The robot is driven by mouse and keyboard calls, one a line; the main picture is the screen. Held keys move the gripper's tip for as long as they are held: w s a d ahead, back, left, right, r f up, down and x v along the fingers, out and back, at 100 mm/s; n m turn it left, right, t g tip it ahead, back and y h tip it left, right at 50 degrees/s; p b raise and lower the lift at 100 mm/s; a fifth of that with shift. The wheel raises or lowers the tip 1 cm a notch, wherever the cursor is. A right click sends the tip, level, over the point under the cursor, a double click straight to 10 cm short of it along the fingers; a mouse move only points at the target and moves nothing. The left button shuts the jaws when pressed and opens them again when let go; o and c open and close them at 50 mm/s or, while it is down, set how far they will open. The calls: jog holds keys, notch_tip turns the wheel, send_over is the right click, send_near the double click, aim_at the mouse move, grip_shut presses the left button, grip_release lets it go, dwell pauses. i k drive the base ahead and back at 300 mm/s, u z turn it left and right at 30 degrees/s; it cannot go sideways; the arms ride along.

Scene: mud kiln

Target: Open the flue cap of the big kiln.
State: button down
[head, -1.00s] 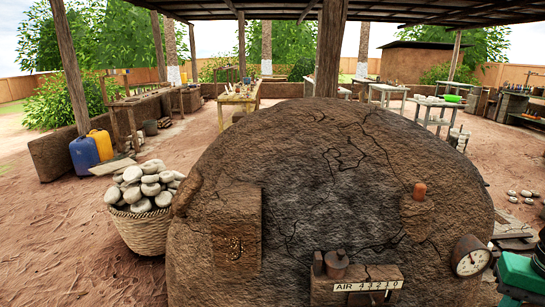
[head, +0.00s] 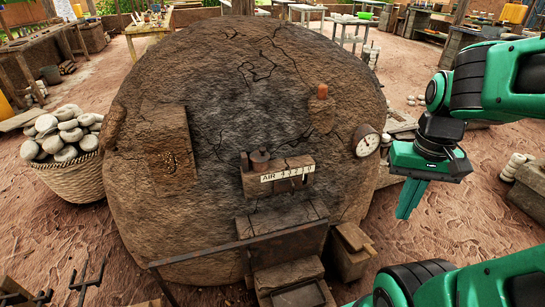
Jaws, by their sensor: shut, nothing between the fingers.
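The big kiln (head: 230,110) is a large rounded, cracked brown clay dome in the middle of the head view. I cannot tell for sure whether this is the flue cap. A small orange plug (head: 322,91) stands out from the upper right of the dome. My gripper (head: 408,212) is green, shut and empty. It points down, right of the kiln and apart from it.
A clay panel (head: 168,145) with a hook is on the kiln's left face. A round gauge (head: 366,141) sits at its right. A dark bar (head: 240,243) crosses low in front. A basket of stones (head: 70,180) stands left.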

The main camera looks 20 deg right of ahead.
aim_at(261, 156)
jog(key=u, duration=1.75)
jog(key=k, duration=0.15)
jog(key=z, duration=1.75)
jog(key=i, duration=0.5)
jog(key=z, duration=0.05)
